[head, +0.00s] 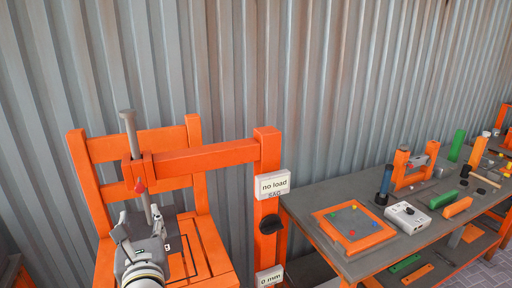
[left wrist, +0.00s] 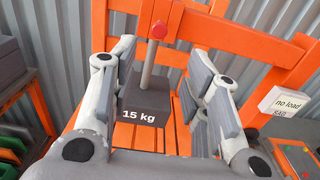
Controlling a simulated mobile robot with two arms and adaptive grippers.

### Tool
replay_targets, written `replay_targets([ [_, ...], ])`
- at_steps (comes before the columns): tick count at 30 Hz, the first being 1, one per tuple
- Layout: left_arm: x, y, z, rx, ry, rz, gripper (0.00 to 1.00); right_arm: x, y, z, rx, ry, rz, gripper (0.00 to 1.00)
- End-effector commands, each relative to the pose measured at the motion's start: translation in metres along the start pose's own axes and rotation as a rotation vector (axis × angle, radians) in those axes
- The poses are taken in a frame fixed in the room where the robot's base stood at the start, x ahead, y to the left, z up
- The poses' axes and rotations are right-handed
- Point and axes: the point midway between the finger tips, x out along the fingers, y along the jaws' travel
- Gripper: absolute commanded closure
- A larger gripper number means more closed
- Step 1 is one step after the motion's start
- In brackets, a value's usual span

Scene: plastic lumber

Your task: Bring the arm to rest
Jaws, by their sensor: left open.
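My left gripper (head: 146,236) is open in front of an orange chair-like frame (head: 150,140) in the head view. In the left wrist view its two fingers (left wrist: 165,70) stand wide apart. A dark block marked "15 kg" (left wrist: 140,102) shows between them, with a visible gap to the right finger. A grey rod (left wrist: 150,62) rises from the block; it also shows in the head view (head: 130,135), passing the end of an orange beam (head: 205,157). A red knob (left wrist: 158,30) is by the rod. Whether the block touches the slats is unclear. My right gripper is out of view.
An orange post (head: 268,155) with a "no load" sign (head: 272,184) stands to the right. Beyond it a grey workbench (head: 345,262) carries an orange-framed board (head: 353,226), a white box (head: 407,217) and coloured planks. A corrugated metal wall (head: 300,70) closes the back.

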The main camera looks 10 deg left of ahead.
Motion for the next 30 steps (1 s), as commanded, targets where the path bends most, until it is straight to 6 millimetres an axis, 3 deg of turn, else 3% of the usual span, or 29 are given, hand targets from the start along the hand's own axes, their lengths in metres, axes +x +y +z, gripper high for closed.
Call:
replay_targets([
  [4, -0.008, -0.005, -0.036, -0.18, 0.123, -0.01, 0.57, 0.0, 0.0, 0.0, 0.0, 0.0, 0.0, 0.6],
  [7, -0.021, -0.008, -0.075, -0.392, 0.261, 0.009, 0.57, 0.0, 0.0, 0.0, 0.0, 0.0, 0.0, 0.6],
  [14, -0.064, -0.006, -0.163, -0.92, 0.573, 0.196, 0.57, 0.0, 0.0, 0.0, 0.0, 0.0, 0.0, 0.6],
  [21, -0.125, 0.007, -0.239, -1.445, 0.794, 0.593, 0.57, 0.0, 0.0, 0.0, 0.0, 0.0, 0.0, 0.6],
  [30, -0.206, 0.033, -0.302, -1.942, 0.806, 1.234, 0.57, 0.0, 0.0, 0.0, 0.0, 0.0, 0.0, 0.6],
])
